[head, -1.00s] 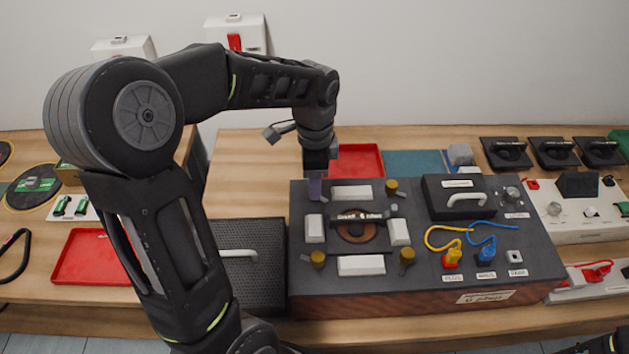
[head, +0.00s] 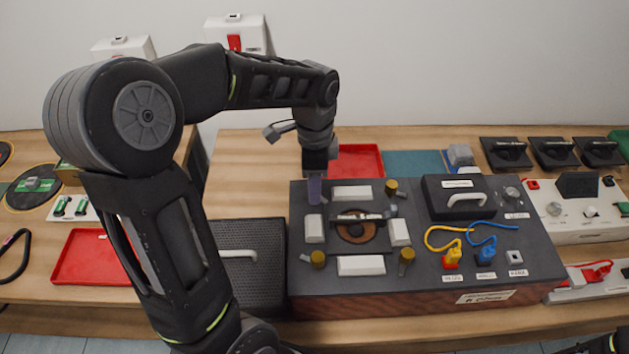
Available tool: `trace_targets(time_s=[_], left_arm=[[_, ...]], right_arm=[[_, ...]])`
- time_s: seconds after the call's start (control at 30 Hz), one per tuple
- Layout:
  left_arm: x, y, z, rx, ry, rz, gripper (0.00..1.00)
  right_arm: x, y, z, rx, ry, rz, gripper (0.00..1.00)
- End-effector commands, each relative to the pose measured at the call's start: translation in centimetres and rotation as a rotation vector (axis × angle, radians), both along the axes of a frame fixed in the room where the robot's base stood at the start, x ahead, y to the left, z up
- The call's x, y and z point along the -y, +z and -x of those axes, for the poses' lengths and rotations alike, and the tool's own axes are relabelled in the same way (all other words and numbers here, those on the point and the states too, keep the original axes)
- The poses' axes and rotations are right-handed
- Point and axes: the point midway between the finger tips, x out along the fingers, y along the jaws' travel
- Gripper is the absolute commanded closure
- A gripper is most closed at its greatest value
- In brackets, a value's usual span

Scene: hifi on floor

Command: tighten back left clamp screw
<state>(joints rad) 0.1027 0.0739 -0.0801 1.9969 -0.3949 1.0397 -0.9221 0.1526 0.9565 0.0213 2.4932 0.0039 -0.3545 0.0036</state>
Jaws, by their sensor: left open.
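The dark box (head: 430,285) stands on the bench with a round speaker-like part (head: 357,229) ringed by white blocks. Brass knobs show at the back right (head: 391,187), front left (head: 317,259) and front right (head: 407,257) of the ring. My left gripper (head: 315,190) points down over the back left corner of the box, where the back left clamp screw is hidden behind it. The gripper is open; its fingers look purplish and small. I cannot tell whether they touch the screw. My right gripper is not in view.
On the box are a black lid with a white handle (head: 467,199) and yellow (head: 441,238) and blue (head: 486,231) cables. A red tray (head: 359,161) lies behind the box. A dark perforated panel (head: 262,270) lies left of it.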

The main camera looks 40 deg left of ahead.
Motion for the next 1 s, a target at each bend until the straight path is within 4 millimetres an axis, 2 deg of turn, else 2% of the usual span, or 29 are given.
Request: trace_targets(time_s=[0.23,0.5,0.63,1.0], left_arm=[[0.0,1.4,-0.1,0.002,0.000,0.000,0.55],[0.0,5.8,-0.1,0.004,0.001,0.000,0.55],[0.0,7.3,-0.1,0.002,0.000,0.000,0.55],[0.0,7.8,0.0,0.000,0.000,0.000,0.55]], right_arm=[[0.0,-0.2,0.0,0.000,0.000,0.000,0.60],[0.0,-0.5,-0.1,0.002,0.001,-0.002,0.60],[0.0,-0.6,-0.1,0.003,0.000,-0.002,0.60],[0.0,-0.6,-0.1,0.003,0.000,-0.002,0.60]])
